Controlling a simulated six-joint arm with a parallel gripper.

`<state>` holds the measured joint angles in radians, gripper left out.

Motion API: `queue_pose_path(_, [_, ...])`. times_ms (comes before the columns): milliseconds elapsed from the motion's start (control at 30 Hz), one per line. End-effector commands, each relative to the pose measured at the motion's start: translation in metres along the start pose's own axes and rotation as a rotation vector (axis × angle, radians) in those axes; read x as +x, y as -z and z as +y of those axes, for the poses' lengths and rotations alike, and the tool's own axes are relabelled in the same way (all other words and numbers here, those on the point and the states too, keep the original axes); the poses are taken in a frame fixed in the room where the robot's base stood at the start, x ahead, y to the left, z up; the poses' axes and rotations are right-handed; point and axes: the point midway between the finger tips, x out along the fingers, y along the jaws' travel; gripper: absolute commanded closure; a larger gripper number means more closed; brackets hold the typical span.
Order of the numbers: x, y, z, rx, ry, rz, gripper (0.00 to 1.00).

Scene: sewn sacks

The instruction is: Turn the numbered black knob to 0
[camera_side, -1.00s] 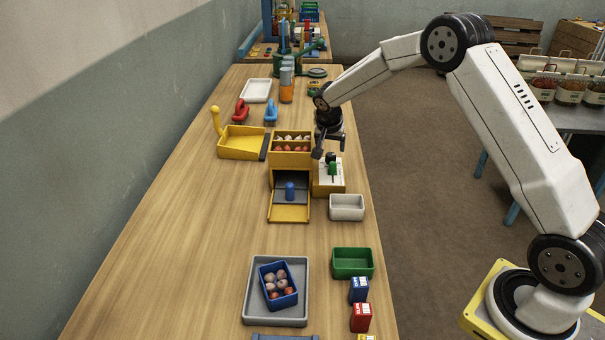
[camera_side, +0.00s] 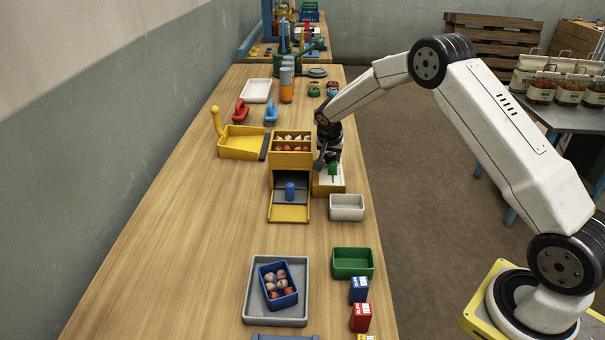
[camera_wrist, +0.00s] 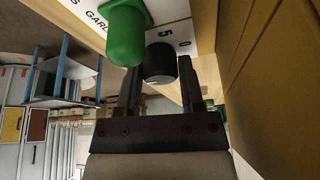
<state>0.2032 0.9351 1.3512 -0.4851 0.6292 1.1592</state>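The black knob (camera_wrist: 160,63) shows in the wrist view on a white panel (camera_wrist: 178,12) with the printed numbers 5 and 0 beside it. Its pointer mark is not clear to me. In the side view the panel tops a yellow box (camera_side: 330,188), and my gripper hides the knob. My gripper (camera_wrist: 160,75) is open, with one finger on each side of the knob. A small gap shows at the left finger; I cannot tell whether the right finger touches. A green knob (camera_wrist: 125,36) stands beside the black one, also seen in the side view (camera_side: 333,169).
A white bin (camera_side: 347,207) stands nearer the camera. The table's right edge is close; its left side is clear.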

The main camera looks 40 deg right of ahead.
Motion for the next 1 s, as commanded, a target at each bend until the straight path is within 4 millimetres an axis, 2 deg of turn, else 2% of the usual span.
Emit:
queue_pose_path(33, [-0.0002, 0.0000, 0.0000, 0.000, 0.000, 0.000, 0.69])
queue_pose_path(133, [-0.0002, 0.0000, 0.0000, 0.000, 0.000, 0.000, 1.00])
queue_pose_path(567, [-0.0005, 0.0000, 0.0005, -0.038, 0.015, -0.001, 1.00])
queue_pose_path(1000, [0.0001, -0.0002, 0.0017, -0.225, 0.093, -0.003, 1.00])
